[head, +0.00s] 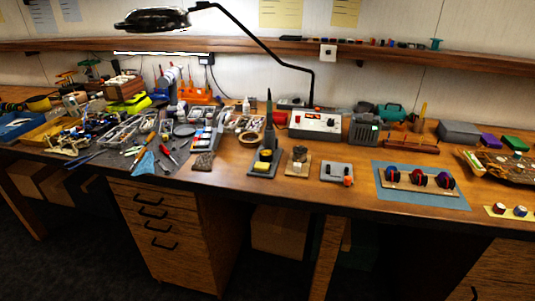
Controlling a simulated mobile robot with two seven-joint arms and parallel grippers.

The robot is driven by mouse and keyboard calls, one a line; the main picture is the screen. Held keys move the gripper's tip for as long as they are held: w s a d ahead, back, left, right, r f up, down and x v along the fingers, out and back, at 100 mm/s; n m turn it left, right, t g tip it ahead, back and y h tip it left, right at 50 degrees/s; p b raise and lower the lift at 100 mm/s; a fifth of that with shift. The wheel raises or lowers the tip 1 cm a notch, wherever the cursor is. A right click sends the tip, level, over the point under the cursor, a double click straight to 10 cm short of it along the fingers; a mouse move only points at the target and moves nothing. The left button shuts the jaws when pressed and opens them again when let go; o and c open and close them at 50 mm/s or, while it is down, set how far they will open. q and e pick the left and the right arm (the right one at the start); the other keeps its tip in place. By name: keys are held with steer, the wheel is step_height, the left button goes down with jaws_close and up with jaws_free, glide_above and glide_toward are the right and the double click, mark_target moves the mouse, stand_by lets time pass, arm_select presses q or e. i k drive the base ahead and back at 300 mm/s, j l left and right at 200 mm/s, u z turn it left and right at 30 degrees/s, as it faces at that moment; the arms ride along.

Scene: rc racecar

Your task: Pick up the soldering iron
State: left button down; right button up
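What looks like the soldering iron (269,112) stands nearly upright in a dark stand (262,172) on the workbench, near the middle of the head view. Its slim dark upper part points up, and its lower part is hidden in the stand. A yellow sponge-like piece (265,156) sits at the front of the stand. Neither of my grippers shows in this view.
A white-fronted station (314,124) stands behind and right of the iron. A tape roll (250,137) lies to its left, and a small pot (299,155) to its right. Tools crowd the bench's left side. A black lamp arm (262,43) hangs above.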

mark_target(269, 126)
steer(key=i+j+z, duration=0.4)
steer(key=j, duration=0.25)
steer(key=i+j+z, duration=0.2)
steer(key=j, duration=0.15)
steer(key=k, duration=0.1)
